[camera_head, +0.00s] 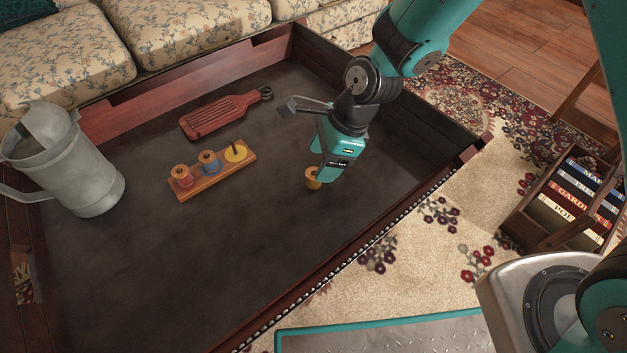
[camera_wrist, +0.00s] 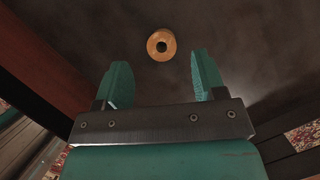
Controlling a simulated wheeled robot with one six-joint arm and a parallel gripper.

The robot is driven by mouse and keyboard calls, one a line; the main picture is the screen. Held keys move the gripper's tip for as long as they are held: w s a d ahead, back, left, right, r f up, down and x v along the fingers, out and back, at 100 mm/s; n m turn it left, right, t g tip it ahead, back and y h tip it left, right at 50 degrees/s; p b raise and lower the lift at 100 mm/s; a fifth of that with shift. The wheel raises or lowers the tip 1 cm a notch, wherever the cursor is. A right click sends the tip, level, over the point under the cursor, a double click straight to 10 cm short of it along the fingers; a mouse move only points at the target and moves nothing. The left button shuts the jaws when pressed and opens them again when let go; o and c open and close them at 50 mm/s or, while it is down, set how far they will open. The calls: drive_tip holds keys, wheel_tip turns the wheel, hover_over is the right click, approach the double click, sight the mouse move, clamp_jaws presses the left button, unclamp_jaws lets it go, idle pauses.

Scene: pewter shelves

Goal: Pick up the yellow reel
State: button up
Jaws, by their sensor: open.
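The yellow reel (camera_head: 313,184) stands on the dark table surface, partly hidden behind my gripper (camera_head: 318,165) in the head view. In the wrist view the reel (camera_wrist: 161,45) shows from above as a tan wooden ring with a dark centre hole. It lies beyond the fingertips, roughly midway between them from side to side. My gripper (camera_wrist: 158,75) is open, with its two teal fingers apart and nothing between them.
A wooden rack (camera_head: 213,178) with a red reel (camera_head: 182,176), a blue reel (camera_head: 209,162) and a yellow disc on a peg (camera_head: 235,152) stands to the left. A red slatted board (camera_head: 220,115) lies behind it. A grey metal jug (camera_head: 80,165) stands far left. Raised rims (camera_head: 400,205) border the table.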

drive_tip(key=b+x, duration=0.3)
drive_tip(key=x, duration=0.2)
drive_tip(key=shift+w+d+f, duration=0.1)
drive_tip(key=shift+f, duration=0.1)
drive_tip(key=shift+r, duration=0.15)
drive_tip(key=c, duration=1)
